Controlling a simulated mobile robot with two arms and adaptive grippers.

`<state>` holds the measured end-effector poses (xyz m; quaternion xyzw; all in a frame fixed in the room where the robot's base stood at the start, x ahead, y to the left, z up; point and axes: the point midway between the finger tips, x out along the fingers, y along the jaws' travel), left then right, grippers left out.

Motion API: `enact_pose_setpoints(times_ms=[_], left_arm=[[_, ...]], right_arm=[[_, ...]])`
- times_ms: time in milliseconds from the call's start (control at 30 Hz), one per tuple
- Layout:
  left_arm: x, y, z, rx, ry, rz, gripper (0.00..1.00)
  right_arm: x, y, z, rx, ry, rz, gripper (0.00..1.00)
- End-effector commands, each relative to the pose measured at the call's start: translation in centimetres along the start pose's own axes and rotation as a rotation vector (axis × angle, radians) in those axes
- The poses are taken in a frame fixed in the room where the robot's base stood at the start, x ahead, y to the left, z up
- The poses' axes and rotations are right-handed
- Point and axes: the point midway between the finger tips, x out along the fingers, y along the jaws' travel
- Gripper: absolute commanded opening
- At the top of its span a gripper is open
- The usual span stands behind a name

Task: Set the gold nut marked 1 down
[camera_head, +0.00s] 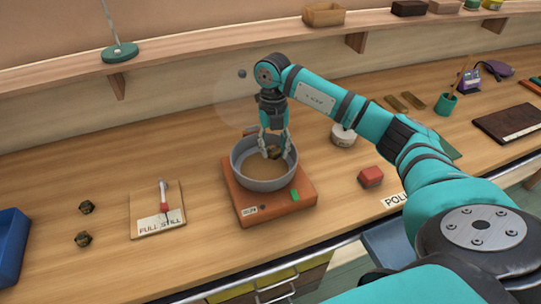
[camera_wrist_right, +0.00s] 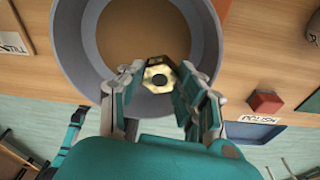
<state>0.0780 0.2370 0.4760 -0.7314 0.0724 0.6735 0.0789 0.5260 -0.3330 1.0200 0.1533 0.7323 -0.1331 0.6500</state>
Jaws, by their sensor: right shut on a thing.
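My right gripper (camera_head: 273,148) points down into the mouth of a round grey pan (camera_head: 265,185). It is shut on a gold nut (camera_wrist_right: 158,75), a hexagonal ring, which in the right wrist view sits between the two fingertips, over the pan's near side. In the head view the nut is dark and partly covered by the fingers. Its mark cannot be read, and I cannot tell whether it touches the pan's floor. The pan stands on an orange-red base (camera_head: 245,205) with a green patch at its front.
A red block (camera_head: 371,176) sits right of the pan by a "POLISH" label (camera_wrist_right: 257,119). A blue bin (camera_head: 10,245) stands far left.

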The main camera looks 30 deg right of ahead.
Motion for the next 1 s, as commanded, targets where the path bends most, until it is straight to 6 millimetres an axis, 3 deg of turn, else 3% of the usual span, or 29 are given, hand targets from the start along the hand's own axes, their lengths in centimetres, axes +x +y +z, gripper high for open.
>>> enact_pose_setpoints(times_ms=[167,400,533,767,800,1000], left_arm=[[-0.6,0.2,1.4,0.0,-0.021,0.003,0.4],[-1.4,-0.1,-0.9,0.0,0.012,-0.001,0.4],[-1.4,-0.3,-2.2,0.001,0.035,-0.003,0.4],[-1.0,-0.1,-1.5,0.001,0.024,-0.001,0.4],[-1.0,-0.1,-1.3,0.001,0.02,-0.001,0.4],[-1.1,0.1,-0.4,0.001,0.006,0.001,0.4]], right_arm=[[1.3,0.0,0.2,0.001,0.001,0.0,0.0],[4.3,0.1,0.5,0.0,0.002,0.0,0.0],[4.6,0.1,0.6,-0.001,-0.001,0.001,0.0],[5.0,0.0,0.6,-0.001,-0.001,0.001,0.0],[5.0,0.0,0.6,-0.001,-0.001,0.0,0.35],[4.9,0.0,0.6,-0.001,-0.001,0.0,0.58]])
